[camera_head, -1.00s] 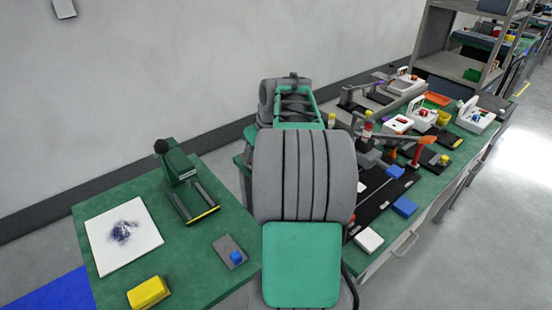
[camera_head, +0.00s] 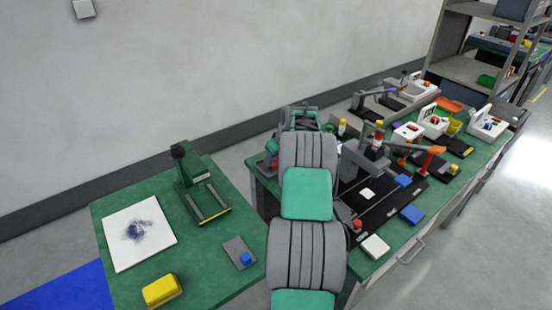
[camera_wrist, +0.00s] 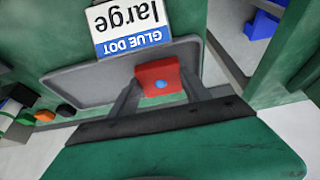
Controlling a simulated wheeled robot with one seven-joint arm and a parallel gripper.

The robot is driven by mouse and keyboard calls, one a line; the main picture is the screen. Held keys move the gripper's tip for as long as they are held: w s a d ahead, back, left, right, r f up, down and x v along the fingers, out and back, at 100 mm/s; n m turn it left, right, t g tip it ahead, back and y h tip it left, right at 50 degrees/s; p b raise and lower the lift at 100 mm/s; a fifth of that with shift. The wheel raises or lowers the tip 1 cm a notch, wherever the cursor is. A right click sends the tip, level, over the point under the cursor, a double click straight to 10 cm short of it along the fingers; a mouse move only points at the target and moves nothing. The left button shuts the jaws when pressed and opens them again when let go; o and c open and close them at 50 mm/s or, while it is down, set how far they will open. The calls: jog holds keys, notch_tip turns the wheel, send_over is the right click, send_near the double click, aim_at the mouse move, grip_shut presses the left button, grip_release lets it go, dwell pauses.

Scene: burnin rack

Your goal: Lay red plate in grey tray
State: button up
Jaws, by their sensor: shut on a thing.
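The red plate (camera_wrist: 158,70), with a small blue dot on it, is between the fingers of my gripper (camera_wrist: 161,82) in the wrist view. My gripper is shut on it. The grey tray (camera_wrist: 85,86) lies beyond the fingers, and the plate appears over its right part. I cannot tell whether the plate touches the tray. A white and blue sign reading "GLUE DOT large" (camera_wrist: 130,25) stands at the tray's far edge. In the head view my arm hides most of the area around my gripper.
Small black, orange and green things (camera_wrist: 45,114) lie left of the tray in the wrist view. In the head view, the right bench (camera_head: 440,205) is crowded with devices and blue blocks. The left table (camera_head: 190,265) holds a white board (camera_head: 140,250), a press and a yellow block (camera_head: 161,291).

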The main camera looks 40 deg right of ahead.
jog(key=shift+f, duration=0.45)
jog(key=o, duration=1.5)
